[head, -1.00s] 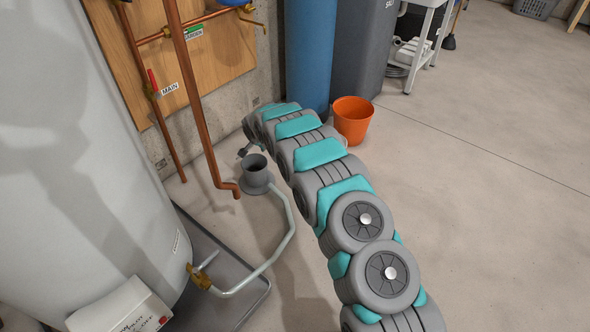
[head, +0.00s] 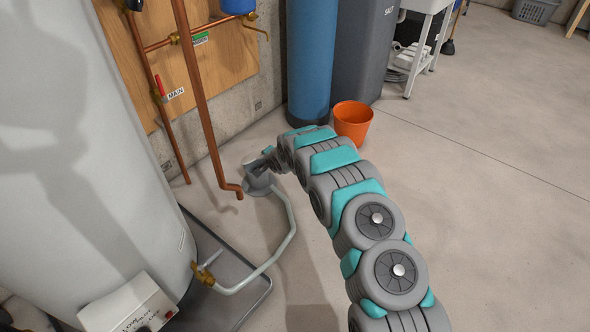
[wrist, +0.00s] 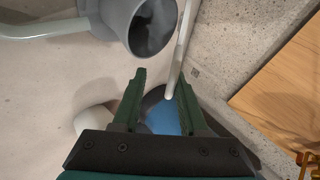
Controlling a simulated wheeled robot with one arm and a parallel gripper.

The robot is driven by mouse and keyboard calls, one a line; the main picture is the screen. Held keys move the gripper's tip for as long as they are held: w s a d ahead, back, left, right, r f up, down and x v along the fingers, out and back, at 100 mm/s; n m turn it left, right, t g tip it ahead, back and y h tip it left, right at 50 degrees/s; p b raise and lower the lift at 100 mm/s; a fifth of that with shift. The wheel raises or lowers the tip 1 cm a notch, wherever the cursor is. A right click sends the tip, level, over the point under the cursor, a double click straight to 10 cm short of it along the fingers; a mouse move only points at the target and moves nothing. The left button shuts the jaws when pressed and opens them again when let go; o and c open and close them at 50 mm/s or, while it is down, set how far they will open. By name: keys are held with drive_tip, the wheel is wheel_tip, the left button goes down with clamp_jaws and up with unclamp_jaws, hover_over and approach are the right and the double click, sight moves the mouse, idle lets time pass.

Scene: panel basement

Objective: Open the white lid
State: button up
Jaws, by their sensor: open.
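A white box (head: 130,303) with blurred lettering sits low on the large pale tank in the head view, well away from my gripper. A white rounded thing (wrist: 95,118) is partly hidden behind the left finger.
A pale hose (head: 287,245) runs from the cup to a brass valve (head: 203,274) on the tank (head: 70,130). A copper pipe (head: 201,100) hangs near the cup. An orange bucket (head: 352,122) and a blue cylinder (head: 309,60) stand behind my arm. The floor at right is clear.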

drive_tip(key=f+t+y+b, duration=0.1)
drive_tip(key=f+b, duration=0.1)
drive_tip(key=f, duration=0.1)
drive_tip(key=s+d+f+m+t+y+b, duration=0.1)
drive_tip(key=f+t, duration=0.1)
drive_tip(key=f, duration=0.1)
drive_tip(key=d+f+t+y+b, duration=0.1)
drive_tip(key=f+y+b, duration=0.1)
drive_tip(key=f, duration=0.1)
drive_tip(key=shift+s+m+t+b, duration=0.3)
drive_tip(key=shift+m, duration=0.1)
drive_tip(key=r+p+v, duration=0.1)
drive_tip(key=v, duration=0.7)
drive_tip(key=w+d+r+n+g+h+p, duration=0.1)
drive_tip(key=d+r+n+h+p, duration=0.1)
drive_tip(key=d+r, duration=0.2)
drive_tip(key=shift+w+d+r+g+h, duration=0.15)
drive_tip(key=shift+d+r+g+h, duration=0.2)
drive_tip(key=shift+r, duration=1.25)
